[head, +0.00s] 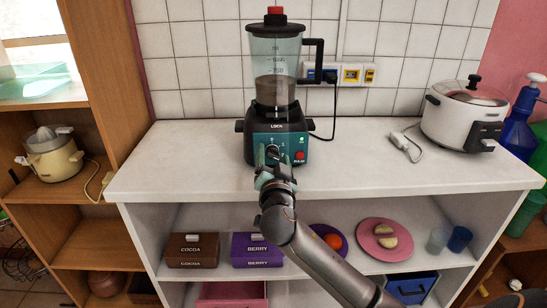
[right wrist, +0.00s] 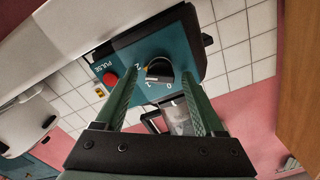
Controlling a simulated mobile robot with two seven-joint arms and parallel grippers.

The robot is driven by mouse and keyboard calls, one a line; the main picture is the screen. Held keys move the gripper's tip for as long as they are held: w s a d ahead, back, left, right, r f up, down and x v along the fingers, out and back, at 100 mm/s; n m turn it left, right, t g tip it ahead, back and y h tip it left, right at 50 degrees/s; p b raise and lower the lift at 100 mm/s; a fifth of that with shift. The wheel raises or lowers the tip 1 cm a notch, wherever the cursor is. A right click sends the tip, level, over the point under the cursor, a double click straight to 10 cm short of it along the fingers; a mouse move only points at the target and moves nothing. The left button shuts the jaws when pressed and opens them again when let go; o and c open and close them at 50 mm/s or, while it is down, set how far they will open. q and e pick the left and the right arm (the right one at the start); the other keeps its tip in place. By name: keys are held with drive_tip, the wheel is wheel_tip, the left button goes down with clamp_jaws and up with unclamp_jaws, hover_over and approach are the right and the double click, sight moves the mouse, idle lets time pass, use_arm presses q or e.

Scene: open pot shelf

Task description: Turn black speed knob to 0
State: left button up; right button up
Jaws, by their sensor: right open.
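The blender (head: 276,75) stands on the white counter, with a teal control base, a clear jar holding something brown and a red-topped lid. Its black speed knob (right wrist: 159,67) is on the teal front panel; numbers 0, 1 and 2 are printed around it in the right wrist view. I cannot tell clearly which number it points to. My right gripper (head: 270,160) is open in front of the panel; its green fingers (right wrist: 158,80) stand either side of the knob with space between. In the head view the fingers partly hide the knob. My left gripper is not in view.
A red PULSE button (head: 299,156) is close beside the knob; it also shows in the right wrist view (right wrist: 110,78). A white cooker (head: 462,115) stands on the counter's right. The counter (head: 180,160) left of the blender is clear. Cocoa and berry boxes sit below.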

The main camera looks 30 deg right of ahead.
clamp_jaws()
idle(0.4)
